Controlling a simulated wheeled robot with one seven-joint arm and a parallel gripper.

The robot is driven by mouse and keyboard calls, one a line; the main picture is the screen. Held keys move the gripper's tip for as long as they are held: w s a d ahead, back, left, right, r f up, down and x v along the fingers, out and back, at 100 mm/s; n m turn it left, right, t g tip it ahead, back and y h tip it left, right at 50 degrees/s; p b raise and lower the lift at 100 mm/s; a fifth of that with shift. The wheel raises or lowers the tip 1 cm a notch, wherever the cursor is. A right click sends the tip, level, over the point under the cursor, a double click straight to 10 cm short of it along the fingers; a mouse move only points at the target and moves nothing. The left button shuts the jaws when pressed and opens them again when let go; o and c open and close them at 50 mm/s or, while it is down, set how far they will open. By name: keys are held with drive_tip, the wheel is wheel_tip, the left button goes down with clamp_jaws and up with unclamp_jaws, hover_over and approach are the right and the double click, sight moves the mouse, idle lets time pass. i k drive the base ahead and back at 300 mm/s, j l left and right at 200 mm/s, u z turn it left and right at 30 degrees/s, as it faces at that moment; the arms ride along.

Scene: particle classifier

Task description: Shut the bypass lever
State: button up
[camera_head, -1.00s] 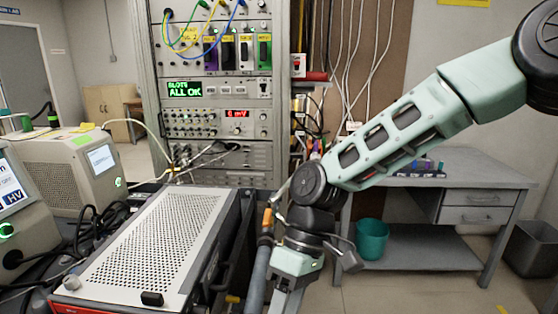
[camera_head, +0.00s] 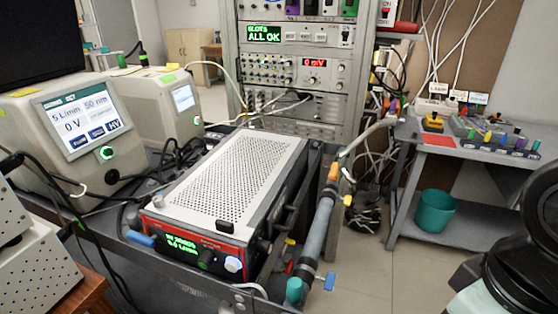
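A grey pipe (camera_head: 318,228) runs along the right side of the cart and ends in a teal cap (camera_head: 294,291). A small blue handle (camera_head: 329,281) sticks out to the right near that end. Higher up, the pipe has an orange collar (camera_head: 333,172) and a small yellow part (camera_head: 347,200). Another blue piece (camera_head: 140,238) sticks out at the left of the red-fronted unit (camera_head: 195,249). No label tells which part is the bypass lever. My gripper is out of view; only a dark and pale green part of my arm shows at the lower right.
The cart (camera_head: 110,266) carries the perforated-top unit and two beige instruments (camera_head: 80,128). An instrument rack (camera_head: 300,80) stands behind. A grey table (camera_head: 480,150) with small coloured items stands at right, a teal bin (camera_head: 435,212) on its lower shelf. Floor between cart and table is open.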

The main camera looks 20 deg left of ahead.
sight(149, 242)
drive_tip(key=u, duration=1.05)
drive_tip(key=i+j+z, duration=0.2)
drive_tip(key=i+j, duration=0.15)
drive_tip(key=j, duration=0.15)
drive_tip(key=k+l, duration=0.2)
